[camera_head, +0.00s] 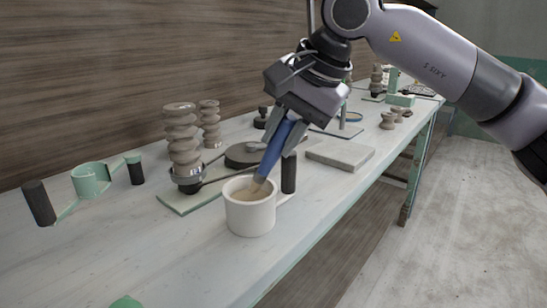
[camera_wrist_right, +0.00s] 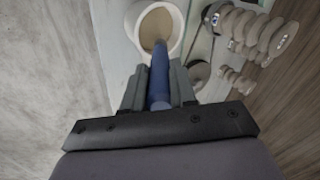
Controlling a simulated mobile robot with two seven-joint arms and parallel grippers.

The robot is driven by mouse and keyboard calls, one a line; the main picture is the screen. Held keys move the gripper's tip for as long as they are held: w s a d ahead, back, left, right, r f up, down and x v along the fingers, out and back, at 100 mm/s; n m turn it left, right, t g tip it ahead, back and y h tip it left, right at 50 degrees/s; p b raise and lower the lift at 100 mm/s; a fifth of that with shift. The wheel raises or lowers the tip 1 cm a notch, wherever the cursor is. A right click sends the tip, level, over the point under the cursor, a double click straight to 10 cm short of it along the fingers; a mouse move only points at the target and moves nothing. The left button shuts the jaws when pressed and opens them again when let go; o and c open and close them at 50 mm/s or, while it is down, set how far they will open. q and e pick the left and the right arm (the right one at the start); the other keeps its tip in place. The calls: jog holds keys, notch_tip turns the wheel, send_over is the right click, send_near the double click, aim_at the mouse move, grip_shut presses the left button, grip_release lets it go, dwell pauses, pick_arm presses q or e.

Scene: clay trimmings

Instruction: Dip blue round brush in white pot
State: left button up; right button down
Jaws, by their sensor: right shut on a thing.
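The blue round brush (camera_head: 269,151) is in my right gripper (camera_head: 282,138), which is shut on its handle. The brush tilts down to the left, and its tip is inside the mouth of the white pot (camera_head: 250,216). The pot stands upright near the table's front edge and holds a beige liquid. In the right wrist view the brush (camera_wrist_right: 159,80) runs from between the fingers (camera_wrist_right: 158,85) to the white pot (camera_wrist_right: 178,38), its tip over or in the liquid. How deep the tip sits is unclear. My left gripper is not in view.
Stacked clay pieces (camera_head: 182,140) stand on a green board behind the pot. A dark upright handle (camera_head: 289,173) is close to the pot's right side. A grey slab (camera_head: 340,154) lies to the right. A green cup-like tool (camera_head: 90,179) sits at left. The front left tabletop is mostly clear.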

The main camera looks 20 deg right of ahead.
jog(key=shift+r+p, duration=0.6)
jog(key=shift+r, duration=0.35)
jog(key=shift+r+p, duration=0.3)
jog(key=shift+r, duration=0.05)
notch_tip(320, 180, up, 4)
jog(key=p, duration=0.3)
jog(key=shift+r+p, duration=0.1)
jog(key=shift+p, duration=0.25)
jog(key=shift+d, duration=0.1)
